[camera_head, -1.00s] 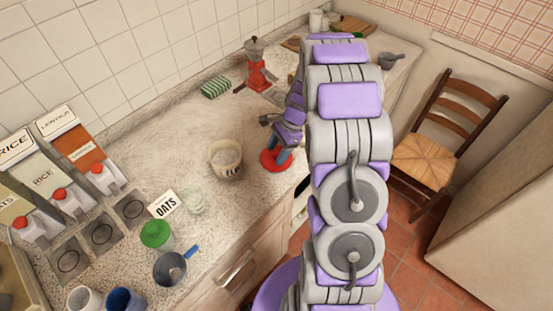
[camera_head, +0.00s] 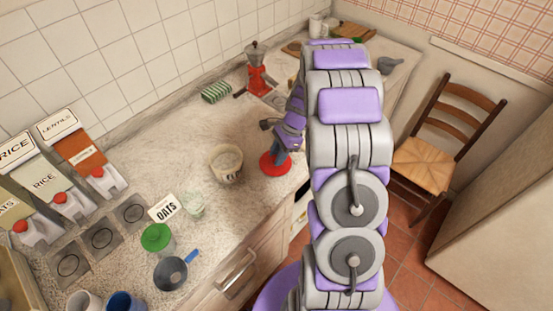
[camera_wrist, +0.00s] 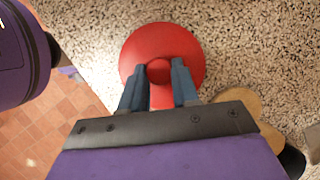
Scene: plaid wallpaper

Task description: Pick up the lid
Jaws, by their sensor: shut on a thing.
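The lid (camera_head: 275,164) is a round red disc with a knob. In the head view it is at the counter's front edge, just left of my arm, under my gripper (camera_head: 285,150). In the wrist view the red lid (camera_wrist: 162,42) lies ahead of my gripper (camera_wrist: 158,72), whose two blue-grey fingers are closed on the red knob from both sides. I cannot tell whether the lid touches the counter.
A cream tub (camera_head: 226,163) stands left of the lid. A red moka pot (camera_head: 256,72) and a green striped sponge (camera_head: 216,92) are farther back. A wooden chair (camera_head: 437,145) is at right.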

